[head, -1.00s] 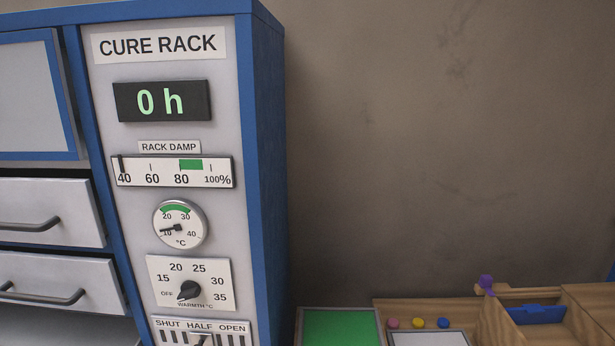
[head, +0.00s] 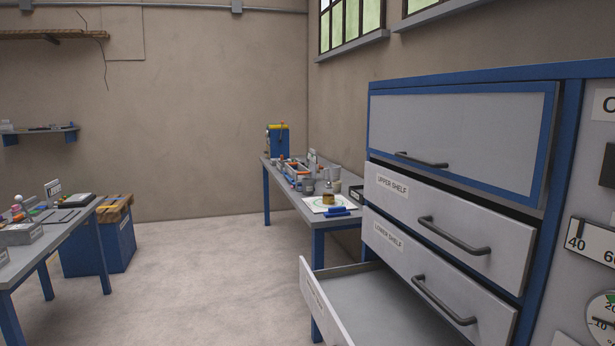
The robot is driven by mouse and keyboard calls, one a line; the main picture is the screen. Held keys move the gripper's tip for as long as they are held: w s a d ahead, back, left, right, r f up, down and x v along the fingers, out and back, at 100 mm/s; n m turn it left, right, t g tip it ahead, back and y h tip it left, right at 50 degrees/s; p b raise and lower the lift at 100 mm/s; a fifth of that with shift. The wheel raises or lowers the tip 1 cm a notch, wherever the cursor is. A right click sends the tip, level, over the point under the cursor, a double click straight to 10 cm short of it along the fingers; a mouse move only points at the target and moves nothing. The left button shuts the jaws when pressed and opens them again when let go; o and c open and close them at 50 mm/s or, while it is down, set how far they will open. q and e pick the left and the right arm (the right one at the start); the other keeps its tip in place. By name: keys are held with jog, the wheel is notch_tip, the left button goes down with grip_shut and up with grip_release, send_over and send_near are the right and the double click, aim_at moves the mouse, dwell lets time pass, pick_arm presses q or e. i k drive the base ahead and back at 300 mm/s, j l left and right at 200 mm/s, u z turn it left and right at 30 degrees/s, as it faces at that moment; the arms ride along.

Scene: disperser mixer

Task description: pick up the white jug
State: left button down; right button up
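Neither of my grippers is in view. On the far blue-legged table (head: 288,192), a small pale vessel (head: 335,173) stands near the wall, among other small items. It is too small and distant to tell for sure whether it is the white jug. A vessel with amber contents (head: 328,198) stands in front of it on a white sheet.
The blue and grey cure rack (head: 575,90) fills the right side. Its lowest drawer (head: 318,308) is pulled out, and its visible inside is bare. A cluttered table (head: 75,232) and a blue wood-topped box (head: 108,240) stand left. The floor between is clear.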

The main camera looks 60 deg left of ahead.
aim_at(333, 171)
jog(key=u, duration=1.95)
